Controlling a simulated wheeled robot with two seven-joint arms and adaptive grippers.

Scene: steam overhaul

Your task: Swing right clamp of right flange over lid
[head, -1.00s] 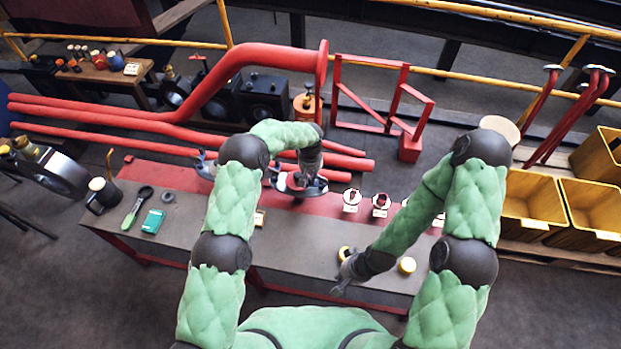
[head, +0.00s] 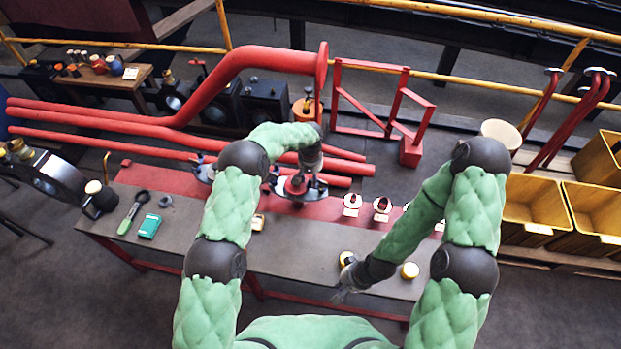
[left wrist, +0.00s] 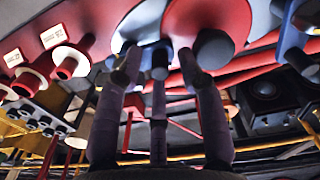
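The right flange (head: 297,190) stands at the back edge of the workbench, with a red lid and a dark centre stub. My left gripper (head: 312,172) is over its right side. In the left wrist view the red lid (left wrist: 197,14) lies behind my left gripper (left wrist: 161,62). The fingers are spread, with a blue clamp (left wrist: 155,50) between or just behind them; contact is unclear. Another blue clamp (left wrist: 290,38) is on the right there. My right gripper (head: 343,290) hangs low near the bench front; its fingers are too small to read.
A second flange (head: 203,168) stands left on the bench. Small red-topped parts on white plates (head: 382,207) stand to the right. Red pipes (head: 110,117) run behind the bench.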

